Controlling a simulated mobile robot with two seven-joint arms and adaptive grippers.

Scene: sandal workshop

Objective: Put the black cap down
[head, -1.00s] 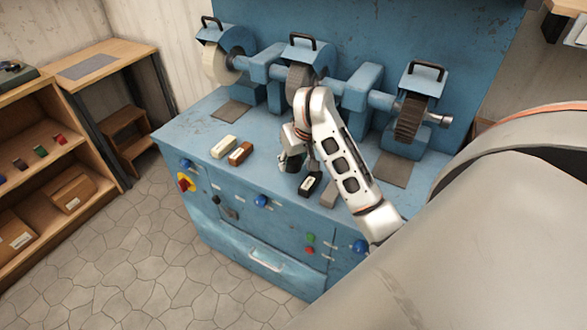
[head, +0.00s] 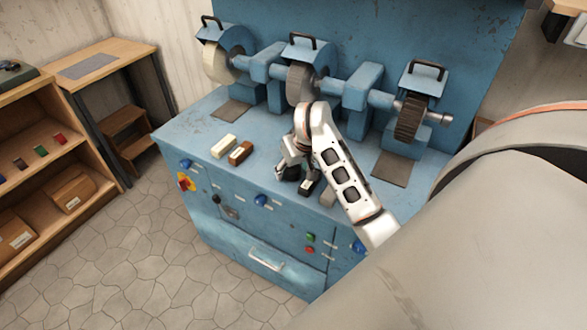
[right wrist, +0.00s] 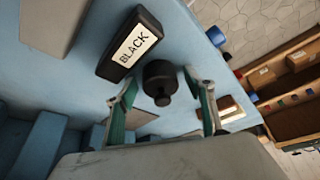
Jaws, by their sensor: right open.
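The black cap (right wrist: 160,82), a short dark cylinder with a narrower knob, shows in the right wrist view between the two fingers of my right gripper (right wrist: 158,94). The fingers are spread, with a visible gap on each side of the cap. I cannot tell for sure whether the cap rests on the blue bench (right wrist: 75,78). In the head view my right gripper (head: 288,172) is low over the bench top, and the arm and fingers mostly hide the cap. My left gripper is not in view.
A black block labelled BLACK (right wrist: 130,45) lies close to the cap. Cream (head: 223,147) and brown (head: 240,153) blocks lie to the left on the bench. Several grinding and buffing wheels (head: 300,84) stand behind. The bench's front edge is close to the gripper.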

